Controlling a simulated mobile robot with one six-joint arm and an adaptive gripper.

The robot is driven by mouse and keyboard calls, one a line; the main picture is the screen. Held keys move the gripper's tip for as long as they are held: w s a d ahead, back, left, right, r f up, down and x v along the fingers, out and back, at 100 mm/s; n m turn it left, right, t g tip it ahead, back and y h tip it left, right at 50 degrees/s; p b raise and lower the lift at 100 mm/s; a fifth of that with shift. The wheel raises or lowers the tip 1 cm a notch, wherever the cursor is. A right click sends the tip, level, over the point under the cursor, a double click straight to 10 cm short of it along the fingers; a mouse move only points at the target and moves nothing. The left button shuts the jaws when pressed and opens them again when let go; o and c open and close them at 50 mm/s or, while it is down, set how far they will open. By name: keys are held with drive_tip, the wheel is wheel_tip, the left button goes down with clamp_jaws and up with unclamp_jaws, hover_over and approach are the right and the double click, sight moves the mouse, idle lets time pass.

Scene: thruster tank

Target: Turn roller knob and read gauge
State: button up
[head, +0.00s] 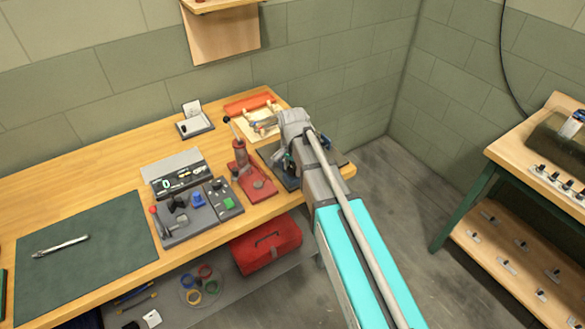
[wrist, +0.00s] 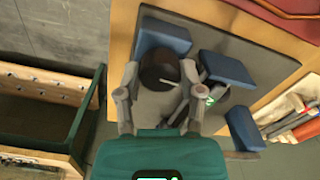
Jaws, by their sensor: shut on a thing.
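A dark round knob (wrist: 160,66) with a pale line on its top shows in the wrist view. It sits on a grey plate (wrist: 262,58) among several blue blocks (wrist: 225,68). My gripper (wrist: 158,80) has one finger on each side of the knob and is shut on it. A small round part with a green mark (wrist: 214,92) lies just right of the right finger; it is partly hidden, and I cannot tell whether it is the gauge. In the head view my arm covers most of the plate (head: 268,151) and hides the knob.
A red hand-pump-like device (head: 254,183) stands left of my arm. Further left are a console with a green digit (head: 165,186), a switch panel (head: 185,225) and a dark mat (head: 85,250). A red toolbox (head: 265,248) is under the bench. Floor is clear toward the right-hand bench (head: 495,150).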

drive_tip(key=shift+s+m, duration=0.1)
drive_tip(key=shift+m, duration=0.3)
drive_tip(key=o, duration=1.2)
drive_tip(key=shift+c, duration=0.2)
drive_tip(key=shift+n, duration=0.4)
